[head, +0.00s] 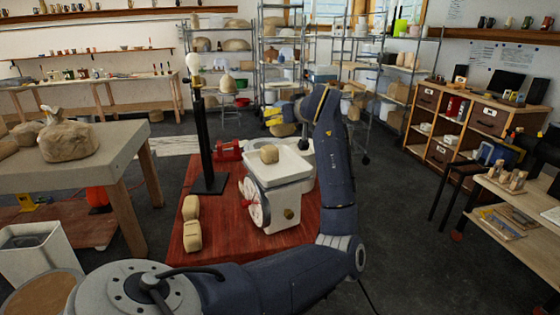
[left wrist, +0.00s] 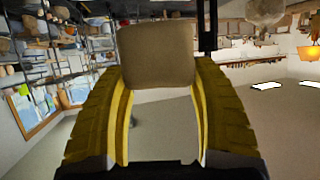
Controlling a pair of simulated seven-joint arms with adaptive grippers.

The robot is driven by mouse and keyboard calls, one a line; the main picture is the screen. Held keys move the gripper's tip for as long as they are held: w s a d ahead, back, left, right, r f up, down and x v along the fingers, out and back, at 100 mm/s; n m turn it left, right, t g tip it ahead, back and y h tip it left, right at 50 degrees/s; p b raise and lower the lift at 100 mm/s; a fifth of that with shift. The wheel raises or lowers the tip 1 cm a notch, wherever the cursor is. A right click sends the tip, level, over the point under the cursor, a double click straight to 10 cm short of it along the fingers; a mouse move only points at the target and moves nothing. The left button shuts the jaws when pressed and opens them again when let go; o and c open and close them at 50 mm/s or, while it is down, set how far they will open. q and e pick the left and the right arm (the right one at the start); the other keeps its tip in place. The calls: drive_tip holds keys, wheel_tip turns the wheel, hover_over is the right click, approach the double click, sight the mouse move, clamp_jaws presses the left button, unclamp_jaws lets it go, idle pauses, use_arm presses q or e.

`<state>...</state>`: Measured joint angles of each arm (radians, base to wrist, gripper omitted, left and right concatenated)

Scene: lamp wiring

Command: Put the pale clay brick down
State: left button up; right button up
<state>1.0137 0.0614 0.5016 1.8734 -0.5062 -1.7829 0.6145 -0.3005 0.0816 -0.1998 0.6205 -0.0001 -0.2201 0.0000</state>
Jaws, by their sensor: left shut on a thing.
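My left gripper (head: 271,117), with yellow fingers, is in the head view above and behind the white scale (head: 280,195). In the left wrist view its fingers are shut on a pale clay brick (left wrist: 158,55), one finger on each side. Another clay brick (head: 269,154) rests on the scale's pan, below the gripper. Two more clay bricks, one nearer (head: 193,236) and one farther (head: 191,207), lie on the red table (head: 215,250) left of the scale. My right gripper is not in view.
A black lamp stand (head: 204,135) with a bulb on top (head: 194,62) stands left of the scale. A red tool (head: 229,150) lies behind it. My left arm crosses the table's front and right side. The red table has free room between the bricks and scale.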

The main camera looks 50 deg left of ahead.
use_arm(q)
wheel_tip(320, 180, down, 15)
drive_tip(key=shift+r, duration=0.1)
idle(0.7)
